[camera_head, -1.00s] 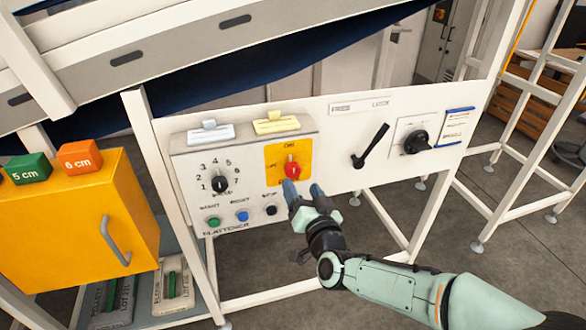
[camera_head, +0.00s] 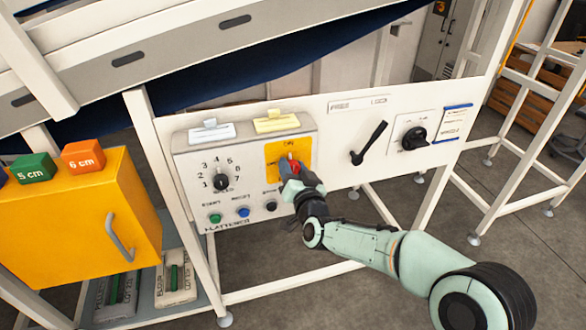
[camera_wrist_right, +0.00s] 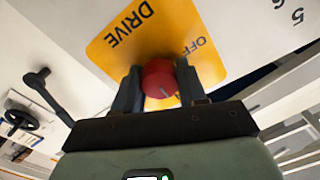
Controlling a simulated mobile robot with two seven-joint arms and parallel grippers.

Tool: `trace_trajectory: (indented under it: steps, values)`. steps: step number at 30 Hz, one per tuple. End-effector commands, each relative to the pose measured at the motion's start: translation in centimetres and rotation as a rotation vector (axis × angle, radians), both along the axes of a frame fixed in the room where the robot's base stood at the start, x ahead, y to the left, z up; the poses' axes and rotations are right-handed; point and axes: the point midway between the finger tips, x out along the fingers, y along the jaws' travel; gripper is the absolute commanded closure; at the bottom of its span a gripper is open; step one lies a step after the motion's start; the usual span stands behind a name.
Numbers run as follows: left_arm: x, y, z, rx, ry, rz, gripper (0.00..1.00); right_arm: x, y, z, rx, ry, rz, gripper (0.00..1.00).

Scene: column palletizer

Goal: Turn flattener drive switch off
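The flattener drive switch is a round red knob (camera_wrist_right: 158,79) on a yellow plate (camera_wrist_right: 205,62) lettered DRIVE and OFF in the right wrist view. In the head view the yellow plate (camera_head: 274,150) sits on the white flattener panel, with ON above the knob. My right gripper (camera_head: 291,172) is at the knob and covers much of it. In the right wrist view its two dark fingers (camera_wrist_right: 158,88) lie on either side of the knob, close against it. The knob's exact angle is hard to read. My left gripper is not in view.
Left of the switch are a black speed dial (camera_head: 221,182) and green, blue and black buttons. A yellow cabinet (camera_head: 75,220) stands at left. White frame posts flank the panel.

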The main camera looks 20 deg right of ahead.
Motion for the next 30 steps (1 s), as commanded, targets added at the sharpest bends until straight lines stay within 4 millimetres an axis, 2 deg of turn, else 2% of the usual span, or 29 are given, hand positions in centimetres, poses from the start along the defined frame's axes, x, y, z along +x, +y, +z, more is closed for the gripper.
trace_trajectory:
  steps: [8,14,30]
  values:
    - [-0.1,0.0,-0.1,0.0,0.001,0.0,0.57,0.0,0.0,0.0,-0.019,-0.001,0.0,0.89]
    - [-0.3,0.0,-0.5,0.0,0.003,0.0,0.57,0.0,0.0,0.0,-0.1,-0.005,0.0,0.89]
    - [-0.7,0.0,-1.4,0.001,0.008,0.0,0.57,0.0,0.1,0.1,-0.574,-0.022,0.0,0.89]
